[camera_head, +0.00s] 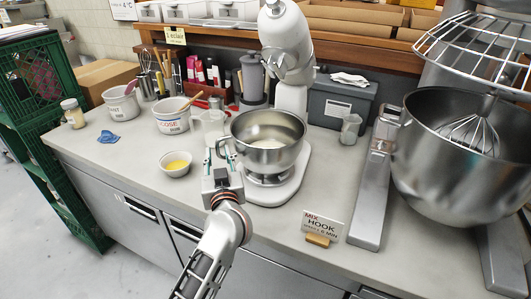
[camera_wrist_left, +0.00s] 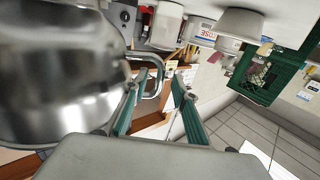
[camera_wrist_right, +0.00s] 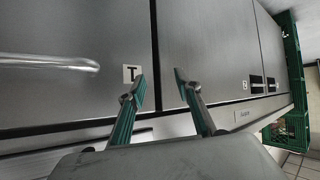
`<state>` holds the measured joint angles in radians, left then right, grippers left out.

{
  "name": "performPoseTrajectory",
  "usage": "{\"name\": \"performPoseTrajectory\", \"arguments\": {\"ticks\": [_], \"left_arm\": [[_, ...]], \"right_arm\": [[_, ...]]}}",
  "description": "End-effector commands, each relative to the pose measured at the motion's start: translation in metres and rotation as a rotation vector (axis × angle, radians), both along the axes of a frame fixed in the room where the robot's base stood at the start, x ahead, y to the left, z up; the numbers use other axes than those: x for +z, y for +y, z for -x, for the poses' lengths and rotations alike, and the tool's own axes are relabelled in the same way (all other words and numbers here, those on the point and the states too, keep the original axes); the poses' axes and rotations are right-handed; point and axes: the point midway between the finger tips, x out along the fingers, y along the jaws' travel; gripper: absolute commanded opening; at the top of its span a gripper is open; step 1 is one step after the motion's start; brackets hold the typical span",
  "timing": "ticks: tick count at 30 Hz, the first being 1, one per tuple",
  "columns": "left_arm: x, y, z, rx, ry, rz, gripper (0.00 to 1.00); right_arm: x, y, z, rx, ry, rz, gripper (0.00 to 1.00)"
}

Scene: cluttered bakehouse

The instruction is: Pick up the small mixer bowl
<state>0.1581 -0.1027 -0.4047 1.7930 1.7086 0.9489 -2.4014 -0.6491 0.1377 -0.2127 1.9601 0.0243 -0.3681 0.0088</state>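The small mixer bowl (camera_head: 285,157) is shiny steel with something pale inside. It sits upright on the white stand mixer's base (camera_head: 280,190). Its loop handle (camera_wrist_left: 160,72) sticks out toward my left gripper. My left gripper (camera_head: 214,157) is open at the bowl's left side. In the left wrist view the bowl (camera_wrist_left: 60,85) fills the left, and the handle shows by the fingertips (camera_wrist_left: 160,75); I cannot tell whether they touch it. My right gripper (camera_wrist_right: 159,80) is open and empty, facing steel cabinet fronts; it is out of the head view.
A small bowl of yellow liquid (camera_head: 176,164) stands just left of my left gripper. A white tub (camera_head: 172,118) and a clear jug (camera_head: 208,128) are behind it. A large mixer (camera_head: 450,160) and a sign (camera_head: 322,226) stand right. The front left counter is clear.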

Motion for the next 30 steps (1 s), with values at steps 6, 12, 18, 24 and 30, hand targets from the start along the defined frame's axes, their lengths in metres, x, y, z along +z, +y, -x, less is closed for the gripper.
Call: {"name": "performPoseTrajectory", "arguments": {"ticks": [6, 12, 18, 24, 30], "left_arm": [[-0.001, 0.007, -0.023, 0.0, 0.0, 0.0, 0.28], [-0.001, 0.008, -0.025, -0.001, 0.0, 0.0, 0.28], [0.0, 0.008, -0.024, -0.001, 0.0, 0.0, 0.0], [0.003, 0.008, -0.025, -0.002, -0.007, 0.003, 0.0], [0.003, 0.008, -0.024, -0.001, -0.005, 0.0, 0.0]], "right_arm": [[0.001, 0.001, -0.002, 0.002, -0.009, -0.001, 0.33], [0.001, 0.0, -0.002, 0.002, -0.008, -0.001, 0.33], [-0.002, 0.0, 0.0, 0.001, -0.002, 0.001, 0.33], [-0.004, -0.001, 0.0, 0.002, 0.002, 0.002, 0.33], [-0.004, -0.001, 0.0, 0.001, 0.001, 0.002, 0.33]]}}
